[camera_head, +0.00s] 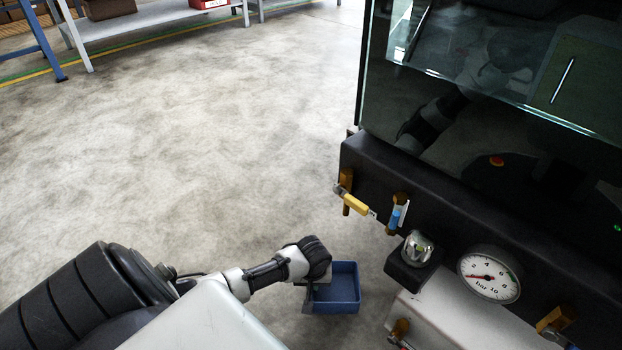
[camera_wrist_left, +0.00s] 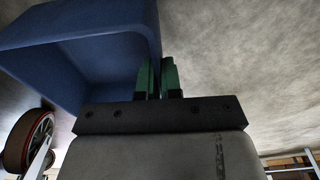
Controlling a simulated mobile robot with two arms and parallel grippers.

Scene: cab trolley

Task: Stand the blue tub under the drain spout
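The blue tub (camera_head: 337,306) is an open rectangular box, low beside the trolley and apparently level. My left gripper (camera_head: 309,290) is at its left wall. In the left wrist view the green fingers (camera_wrist_left: 157,80) sit on either side of the wall of the tub (camera_wrist_left: 95,55), closed on it. I cannot tell whether the tub touches the floor. Brass fittings are on the trolley: one with a yellow lever (camera_head: 356,205), one with a blue lever (camera_head: 397,214), and a lower brass fitting (camera_head: 400,328) right of the tub. Which is the drain spout is unclear. My right gripper is not in view.
The black trolley panel (camera_head: 440,205) carries a pressure gauge (camera_head: 489,275) and a glass cab (camera_head: 480,100). A pale box (camera_head: 440,320) below it stands close to the tub's right. A wheel (camera_wrist_left: 30,142) shows in the wrist view. Concrete floor (camera_head: 200,150) is clear to the left.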

